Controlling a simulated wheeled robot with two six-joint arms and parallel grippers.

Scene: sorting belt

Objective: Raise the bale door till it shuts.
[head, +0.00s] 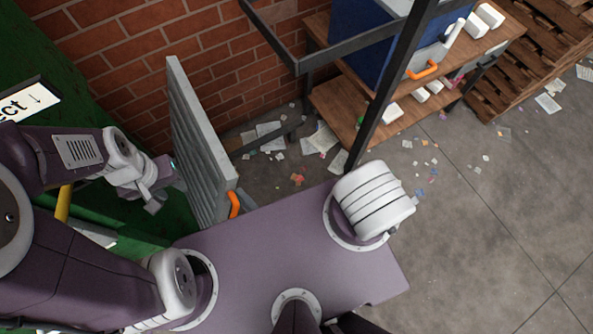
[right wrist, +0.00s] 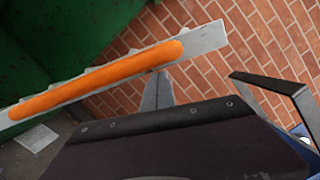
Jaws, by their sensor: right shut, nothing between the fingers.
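The bale door (head: 200,150) is a grey ribbed panel with an orange handle (head: 235,204) at its near end. It stands out at an angle, apart from the green body. The right wrist view shows the handle (right wrist: 95,80) close up, along the door's grey edge (right wrist: 207,40). My right gripper (right wrist: 157,90) is shut and empty, its tip just below the handle's right part in that view; I cannot tell whether they touch. It is hidden in the head view. My left gripper (head: 163,188) is left of the door, its fingers unclear.
A green machine body (head: 85,90) is at the left, by a brick wall (head: 130,45). A dark metal frame (head: 375,115) rises before a wooden shelf (head: 345,110) with a blue bin (head: 350,40). Paper scraps (head: 320,140) litter the floor. The floor at the right is mostly clear.

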